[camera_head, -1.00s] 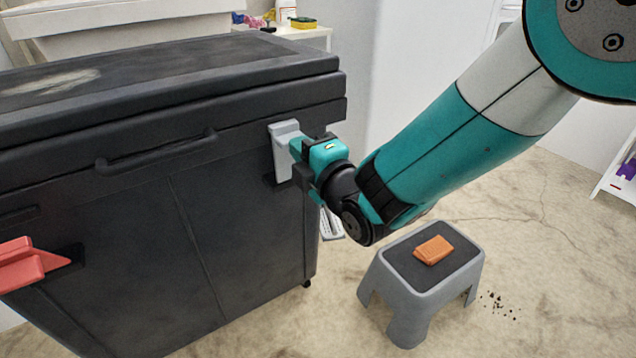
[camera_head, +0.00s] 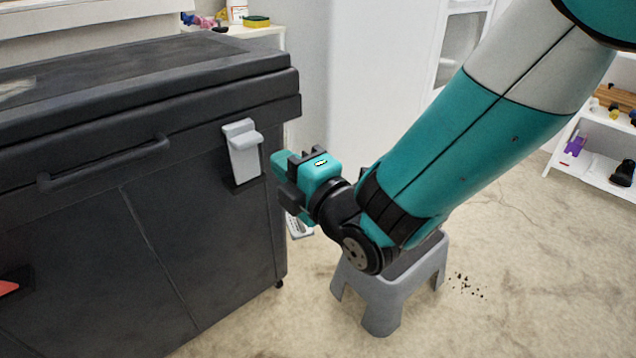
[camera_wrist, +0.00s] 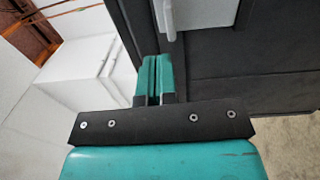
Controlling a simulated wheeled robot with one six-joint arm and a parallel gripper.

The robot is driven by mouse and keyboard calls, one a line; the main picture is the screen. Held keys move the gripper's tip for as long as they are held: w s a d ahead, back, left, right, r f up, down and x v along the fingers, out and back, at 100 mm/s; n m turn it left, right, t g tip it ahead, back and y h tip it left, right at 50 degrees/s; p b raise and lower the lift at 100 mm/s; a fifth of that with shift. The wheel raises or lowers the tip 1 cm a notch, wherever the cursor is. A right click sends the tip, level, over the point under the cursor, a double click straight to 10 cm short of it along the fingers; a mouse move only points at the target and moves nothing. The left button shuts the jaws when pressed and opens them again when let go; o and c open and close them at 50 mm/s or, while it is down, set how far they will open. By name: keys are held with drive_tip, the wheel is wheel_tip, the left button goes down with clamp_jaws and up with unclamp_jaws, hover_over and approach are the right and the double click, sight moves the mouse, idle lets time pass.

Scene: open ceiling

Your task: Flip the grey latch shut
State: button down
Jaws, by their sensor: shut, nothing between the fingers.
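The grey latch (camera_head: 242,152) is on the front of a large black chest (camera_head: 90,240), near its right corner just below the lid. It lies along the chest front, with its upper part jutting out. Its edge also shows at the top of the wrist view (camera_wrist: 169,18). My gripper (camera_head: 277,162) is shut and empty, just right of the latch and apart from it. In the wrist view its two teal fingers (camera_wrist: 153,62) are together, pointing at the chest's edge, below and left of the latch.
A black bar handle (camera_head: 105,163) runs across the chest left of the latch. A red part (camera_head: 8,287) shows at the left edge. A grey step stool (camera_head: 385,300) stands below my arm. A white shelf (camera_head: 590,165) stands at the right.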

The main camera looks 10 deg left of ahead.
drive_tip(key=v, duration=0.6)
drive_tip(key=shift+s+r+p, duration=0.2)
drive_tip(key=shift+p, duration=0.2)
drive_tip(key=shift+d, duration=0.15)
drive_tip(key=d+r+m+g+h+p, duration=0.1)
drive_tip(key=d+r+m+g+h, duration=0.1)
drive_tip(key=d+m+g+h, duration=0.6)
drive_tip(key=s+d+r+m+g+h+p, duration=0.1)
drive_tip(key=s+d+r+m+g, duration=0.25)
drive_tip(key=s+d+m, duration=0.95)
wheel_tip(320, 180, up, 38)
drive_tip(key=s+g+p, duration=0.1)
drive_tip(key=s+p, duration=0.1)
drive_tip(key=p, duration=3.6)
drive_tip(key=shift+a+f+n+h, duration=0.2)
drive_tip(key=shift+a+n+h, duration=0.1)
drive_tip(key=shift+a, duration=0.2)
